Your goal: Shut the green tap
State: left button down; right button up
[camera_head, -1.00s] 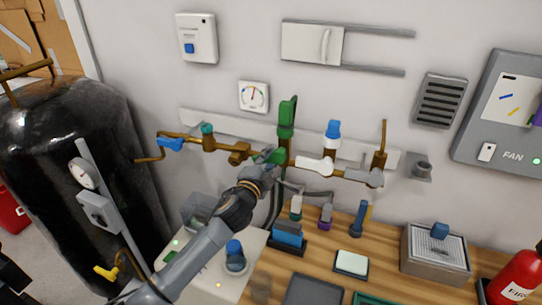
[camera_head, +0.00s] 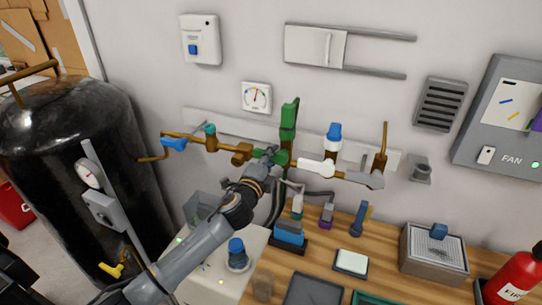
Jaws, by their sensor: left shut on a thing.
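The green tap (camera_head: 289,121) is on the brass pipe along the wall, in the middle of the head view. Its tall green part stands upright above the pipe. A lower green part (camera_head: 284,157) shows at pipe level, partly hidden by my fingers. My left gripper (camera_head: 269,157) reaches up from below and is shut on the green tap at this lower part. The exact grip is small and partly covered. My right gripper is not in view.
A white tap with a blue top (camera_head: 333,137) sits close to the right on the same pipe. A blue-handled tap (camera_head: 173,143) is at the left end. A gauge (camera_head: 256,97) hangs above. A black tank (camera_head: 75,165) stands left, and a wooden bench (camera_head: 325,261) lies below.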

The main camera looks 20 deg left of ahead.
pick_arm(q)
jog(key=c, duration=1.1)
grip_release()
jog(key=shift+c, duration=0.2)
jog(key=s, duration=1.2)
jog(key=shift+a, duration=0.2)
